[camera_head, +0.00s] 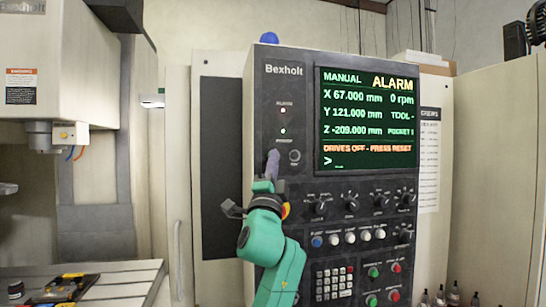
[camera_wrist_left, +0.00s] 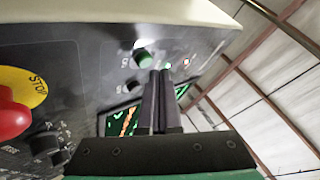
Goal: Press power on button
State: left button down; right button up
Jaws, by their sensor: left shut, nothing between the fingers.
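The control panel (camera_head: 262,110) carries a lit ALARM lamp and a lit POWER lamp (camera_head: 283,131) at its upper left. My left gripper (camera_head: 272,160) is shut and empty, its fingers pointing up at the panel just below the POWER lamp. In the head view the fingers cover whatever is left of a small dark button (camera_head: 295,156). In the left wrist view a green button (camera_wrist_left: 143,59) with a bright top is close beside the fingertips (camera_wrist_left: 158,73). I cannot tell whether they touch it. A dark button (camera_wrist_left: 132,88) shows below it. My right gripper is not in view.
The screen (camera_head: 367,120) reads ALARM and "DRIVES OFF - PRESS RESET". Knobs (camera_head: 351,203) and small buttons (camera_head: 350,238) fill the panel below. A red stop button (camera_wrist_left: 12,118) with a yellow ring is at the left wrist view's left edge.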

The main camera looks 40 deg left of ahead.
pick_arm(q)
jog(key=s+d, duration=0.2)
jog(key=d, duration=0.2)
jog(key=shift+s+d, duration=0.1)
jog(key=shift+s, duration=0.3)
dwell(0.8)
